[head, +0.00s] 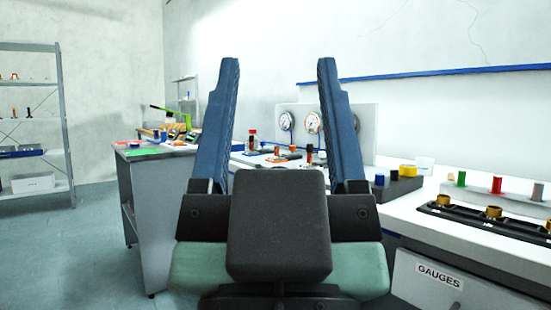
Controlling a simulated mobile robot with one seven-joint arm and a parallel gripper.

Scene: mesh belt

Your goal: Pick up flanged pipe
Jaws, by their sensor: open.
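My gripper (278,62) fills the middle of the head view, its two blue fingers pointing up and spread wide apart. Nothing is held between them. I cannot make out for sure which thing is the flanged pipe. Several brass, flanged-looking fittings (493,212) sit in a black strip (459,213) on the white bench at the right, well clear of my gripper. Small red and black upright parts (308,153) show between the fingers, farther back on the bench. The gripper body hides part of the bench.
The white bench (438,269), marked "GAUGES", runs along the right wall with coloured cylinders (497,185) and dial gauges (313,121). A grey cabinet (160,205) with tools stands left of centre. A metal shelf (65,125) stands far left. The floor (75,245) between is clear.

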